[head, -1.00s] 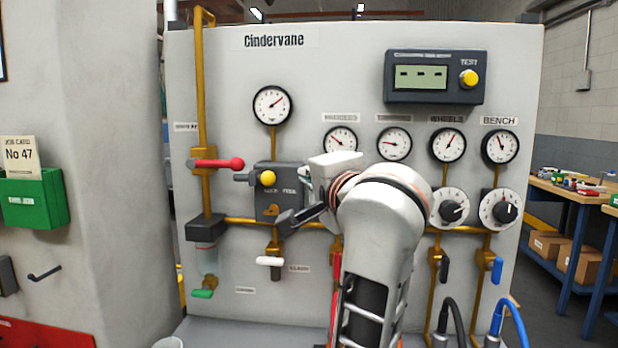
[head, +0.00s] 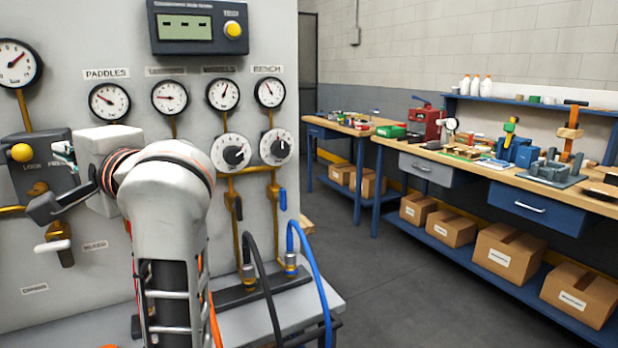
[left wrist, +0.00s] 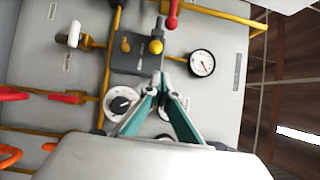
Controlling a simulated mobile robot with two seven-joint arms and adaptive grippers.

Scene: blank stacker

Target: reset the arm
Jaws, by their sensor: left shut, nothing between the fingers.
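My left arm rises from the bottom in the head view. Its left gripper (head: 64,152) is in front of the panel (head: 60,295), by the dark lock box with the yellow knob (head: 21,152). The body of the gripper hides part of its fingers there. In the left wrist view, the teal fingers of the left gripper (left wrist: 160,80) meet at their tips with nothing between them. The lock box (left wrist: 130,62) and a gauge (left wrist: 201,63) show beyond them. My right gripper is in neither view.
A black hose (head: 265,290) and a blue hose (head: 315,270) rise from the panel's base, right of my arm. Workbenches (head: 470,165) with tools and cardboard boxes (head: 506,250) line the right wall. The grey floor (head: 400,290) between is clear.

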